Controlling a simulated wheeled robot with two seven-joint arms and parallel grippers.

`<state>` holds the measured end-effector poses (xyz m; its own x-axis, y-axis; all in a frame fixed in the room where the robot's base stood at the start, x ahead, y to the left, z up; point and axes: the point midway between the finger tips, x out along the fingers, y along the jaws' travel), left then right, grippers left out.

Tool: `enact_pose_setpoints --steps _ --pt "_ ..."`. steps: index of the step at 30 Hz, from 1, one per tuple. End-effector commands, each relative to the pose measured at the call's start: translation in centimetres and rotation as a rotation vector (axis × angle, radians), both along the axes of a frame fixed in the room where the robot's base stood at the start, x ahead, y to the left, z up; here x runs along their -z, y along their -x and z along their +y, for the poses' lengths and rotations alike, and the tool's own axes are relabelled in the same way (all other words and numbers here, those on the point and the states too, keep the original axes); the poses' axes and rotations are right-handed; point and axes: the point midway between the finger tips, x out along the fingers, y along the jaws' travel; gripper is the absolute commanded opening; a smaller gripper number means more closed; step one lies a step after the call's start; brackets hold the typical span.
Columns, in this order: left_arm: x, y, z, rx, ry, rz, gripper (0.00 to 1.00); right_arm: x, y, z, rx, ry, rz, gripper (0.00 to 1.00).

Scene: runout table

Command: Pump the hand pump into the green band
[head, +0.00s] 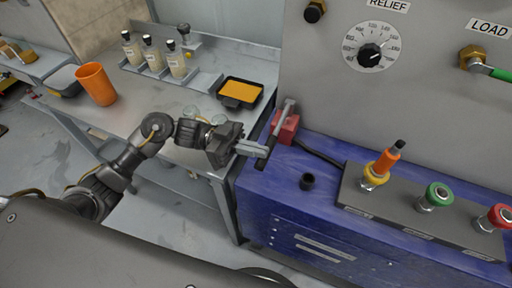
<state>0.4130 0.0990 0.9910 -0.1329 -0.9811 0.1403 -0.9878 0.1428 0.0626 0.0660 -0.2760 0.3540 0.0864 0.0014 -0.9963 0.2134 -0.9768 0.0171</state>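The hand pump (286,127) is a red block on the left end of the blue cabinet top, with a grey lever that ends in a dark grip. The lever slants down toward the front left, over the cabinet's edge. My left gripper (262,149) reaches in from the left with its grey fingers at the lever's dark grip. The fingers overlap the grip in the picture; whether they are closed on it is unclear. No gauge with a green band is in view. My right gripper is not in view.
The panel holds a RELIEF dial (370,52) and a LOAD fitting (474,58). A grey block (405,208) carries yellow, green and red couplings. The left bench holds an orange cup (97,85), bottles and a black tray (240,104).

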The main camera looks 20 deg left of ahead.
Motion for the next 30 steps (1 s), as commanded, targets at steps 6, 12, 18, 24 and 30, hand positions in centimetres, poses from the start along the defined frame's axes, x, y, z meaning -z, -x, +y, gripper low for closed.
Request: enact_pose_setpoints --steps 6,12,18,24,30 --pt "-2.8 0.2 -0.5 0.003 -0.001 0.001 0.0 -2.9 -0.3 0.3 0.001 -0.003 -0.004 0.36" --pt "-2.9 -0.1 1.0 0.0 -0.006 0.001 0.0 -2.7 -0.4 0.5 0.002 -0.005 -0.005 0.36" --pt "-2.4 -0.8 4.9 -0.002 -0.005 0.001 0.0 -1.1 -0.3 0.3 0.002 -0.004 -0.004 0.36" --pt "-2.2 -1.2 7.8 0.001 -0.002 0.001 0.0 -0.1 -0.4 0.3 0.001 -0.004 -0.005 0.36" --pt "-2.3 -1.3 8.9 0.002 0.0 0.0 0.0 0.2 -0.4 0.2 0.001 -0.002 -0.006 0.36"
